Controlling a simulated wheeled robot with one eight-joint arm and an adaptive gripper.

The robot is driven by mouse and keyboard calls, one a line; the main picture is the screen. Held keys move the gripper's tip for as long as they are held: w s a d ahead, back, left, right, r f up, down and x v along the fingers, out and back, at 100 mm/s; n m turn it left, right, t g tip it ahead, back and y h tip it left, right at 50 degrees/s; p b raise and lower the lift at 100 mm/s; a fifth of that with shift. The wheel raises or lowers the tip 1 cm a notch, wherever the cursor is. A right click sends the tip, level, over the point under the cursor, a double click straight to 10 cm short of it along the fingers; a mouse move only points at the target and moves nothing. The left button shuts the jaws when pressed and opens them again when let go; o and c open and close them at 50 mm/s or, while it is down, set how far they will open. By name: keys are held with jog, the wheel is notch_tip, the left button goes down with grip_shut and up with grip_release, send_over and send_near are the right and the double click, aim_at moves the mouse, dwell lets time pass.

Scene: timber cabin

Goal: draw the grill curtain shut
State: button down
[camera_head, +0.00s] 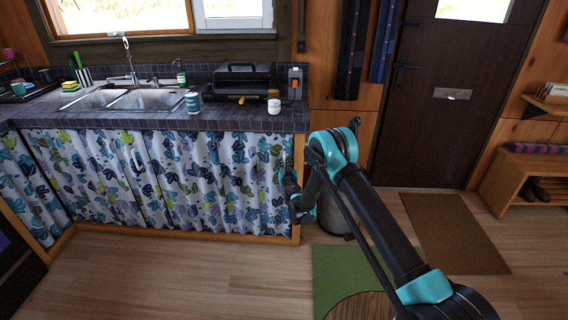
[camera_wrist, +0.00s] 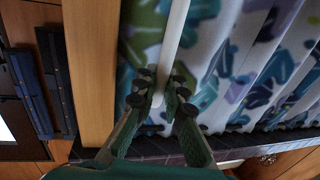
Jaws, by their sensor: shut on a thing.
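The floral curtain (camera_head: 215,185), white with blue, purple and green leaves, hangs in folds under the counter. It covers the front from the left corner to near the wooden post (camera_head: 296,215) at the right end. It also fills the right of the wrist view (camera_wrist: 230,60). My gripper (camera_head: 292,188) is at the curtain's right end, close to the post. In the wrist view its fingers (camera_wrist: 160,98) are shut on a pale rod-like strip (camera_wrist: 174,35) in front of the cloth. Cloth shows on both sides of the strip. The black grill (camera_head: 240,82) stands on the counter above.
The tiled counter (camera_head: 150,122) holds a sink, a teal can (camera_head: 193,103) and a white jar (camera_head: 274,106). A grey bin (camera_head: 332,222) stands right of the post, partly behind my arm. A green mat (camera_head: 335,270) and clear wooden floor lie in front.

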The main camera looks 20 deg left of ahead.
aim_at(284, 139)
jog(key=shift+d, duration=0.25)
jog(key=c, duration=1.6)
grip_release()
jog(key=shift+d, duration=0.1)
jog(key=shift+r, duration=0.1)
jog(key=shift+r, duration=0.25)
notch_tip(284, 139, up, 9)
jog(key=shift+r, duration=0.15)
